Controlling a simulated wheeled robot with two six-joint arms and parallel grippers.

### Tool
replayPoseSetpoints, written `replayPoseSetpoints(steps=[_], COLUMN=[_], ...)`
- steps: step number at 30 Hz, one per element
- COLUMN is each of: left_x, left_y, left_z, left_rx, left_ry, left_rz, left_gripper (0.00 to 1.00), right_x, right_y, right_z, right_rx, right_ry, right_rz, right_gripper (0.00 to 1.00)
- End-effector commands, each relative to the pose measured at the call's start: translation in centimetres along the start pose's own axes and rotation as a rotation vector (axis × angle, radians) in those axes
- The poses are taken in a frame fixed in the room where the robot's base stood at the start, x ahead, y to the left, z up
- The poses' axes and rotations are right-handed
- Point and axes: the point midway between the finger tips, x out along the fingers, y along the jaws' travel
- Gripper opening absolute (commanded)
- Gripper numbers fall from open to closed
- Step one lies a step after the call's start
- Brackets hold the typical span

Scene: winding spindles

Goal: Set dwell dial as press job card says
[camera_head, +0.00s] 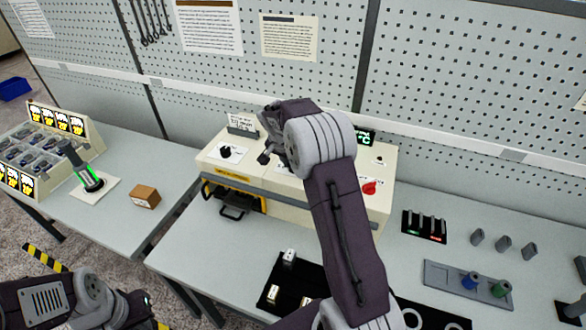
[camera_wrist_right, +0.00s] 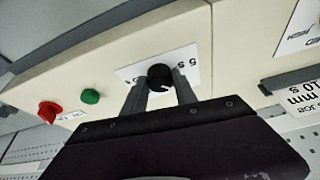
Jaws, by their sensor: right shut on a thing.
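The cream press (camera_head: 292,205) stands on the bench in the head view. My right gripper (camera_wrist_right: 160,92) is shut on a black dial (camera_wrist_right: 160,76) on the press front, one finger on each side. Its white plate (camera_wrist_right: 190,62) reads "5 s" in part; the dial's pointer setting cannot be told. The job card (camera_wrist_right: 300,92) shows "JOB", "mm" and "10 s" in part, and it stands on the press in the head view (camera_head: 241,123). There, my right arm hides the held dial. My left gripper (camera_head: 140,302) is low at the left; its fingers are unclear.
Another black dial (camera_head: 225,152) is on the press's left part, above a yellow-edged drawer (camera_head: 234,198). A brown box (camera_head: 145,197) sits on the left bench. A black tray (camera_head: 278,285) lies in front.

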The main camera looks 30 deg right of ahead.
Motion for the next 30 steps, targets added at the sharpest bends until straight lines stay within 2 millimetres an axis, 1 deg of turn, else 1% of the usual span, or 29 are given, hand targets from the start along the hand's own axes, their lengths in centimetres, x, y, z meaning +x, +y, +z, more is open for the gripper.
replayPoseSetpoints(steps=[1, 10, 26, 27, 29, 30], left_x=[0.29, 0.62, 0.66, 0.66, 0.66, 0.66], left_y=[-0.01, -0.01, -0.01, -0.01, -0.01, -0.01], left_z=[0.03, 0.06, 0.07, 0.07, 0.07, 0.07], left_rx=[0.000, 0.000, 0.000, 0.000, 0.000, 0.000], left_ry=[0.000, 0.000, 0.000, 0.000, 0.000, 0.000], left_rz=[0.000, 0.000, 0.000, 0.000, 0.000, 0.000], left_gripper=[0.00, 0.00, 0.00, 0.00, 0.00, 0.00], right_x=[0.12, 0.03, 0.00, 0.00, 0.00, 0.00], right_y=[-0.12, -0.10, -0.04, -0.03, -0.03, -0.03], right_z=[-0.11, -0.19, -0.20, -0.20, -0.18, -0.16], right_rx=[0.020, 0.115, 0.134, 0.134, 0.134, 0.134], right_ry=[0.005, 0.004, 0.003, 0.003, 0.003, 0.002], right_rz=[0.005, 0.045, 0.055, 0.055, 0.055, 0.055], right_gripper=[0.00, 0.00, 0.00, 0.39, 0.55, 0.55])
